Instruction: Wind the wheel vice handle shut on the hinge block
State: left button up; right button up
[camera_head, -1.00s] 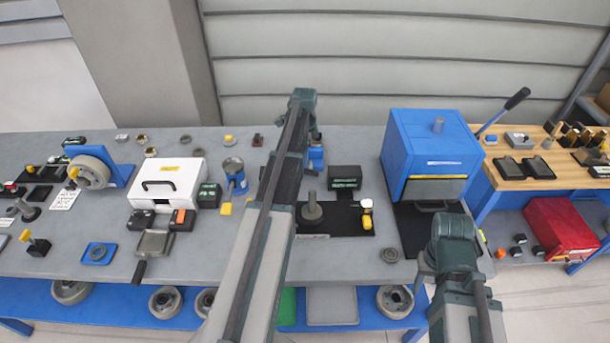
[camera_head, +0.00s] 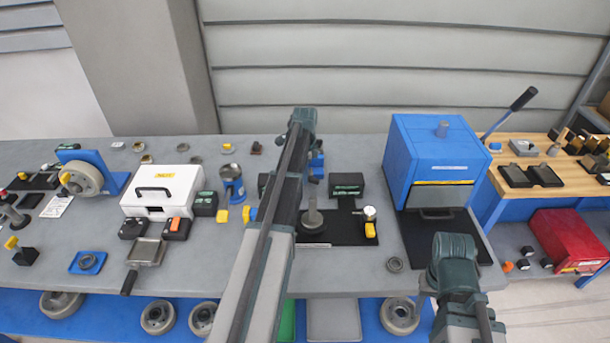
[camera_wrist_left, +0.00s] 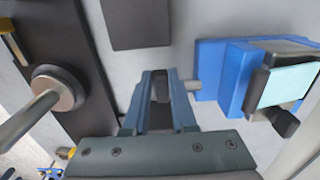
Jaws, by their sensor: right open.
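The blue vice (camera_wrist_left: 232,75) is at the right of the left wrist view. A pale teal-faced dark block (camera_wrist_left: 285,86), apparently the hinge block, sits at its far right side. A grey shaft (camera_wrist_left: 192,85) runs from the vice to a dark handle knob (camera_wrist_left: 161,90). My left gripper (camera_wrist_left: 161,84) has its fingers on either side of this knob and looks shut on it. In the head view the vice (camera_head: 317,163) is partly hidden behind my left arm. My right arm's end (camera_head: 452,268) is at the table's front, apart from the vice; its fingertips are not clear.
A black plate with a grey post (camera_head: 312,218) stands just in front of the vice. A dark box (camera_head: 346,185) is beside it. A blue press (camera_head: 435,160) stands to the right and a white case (camera_head: 150,200) to the left.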

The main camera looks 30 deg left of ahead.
aim_at(315, 180)
pick_arm(q)
grip_shut()
jog(key=shift+w+d+r+g+y, duration=0.1)
jog(key=shift+w+d+g+y, duration=0.2)
jog(key=shift+g+y, duration=0.45)
jog(key=y+b, duration=0.1)
jog(key=g+y+b, duration=0.1)
jog(key=shift+w+d+y, duration=0.2)
jog(key=shift+d+y, duration=0.15)
jog(key=g+y+b, duration=0.1)
jog(key=b, duration=0.1)
jog(key=d+g+y+b, duration=0.1)
jog(key=y+b, duration=0.1)
jog(key=b, duration=0.1)
jog(key=g+y+b, duration=0.1)
jog(key=y+b, duration=0.1)
jog(key=shift+w+d+b, duration=0.2)
jog(key=shift+w+b, duration=0.15)
jog(key=shift+w, duration=0.05)
jog(key=shift+d+g+y+b, duration=0.2)
jog(key=shift+g+y+b, duration=0.45)
jog(key=shift+b, duration=0.5)
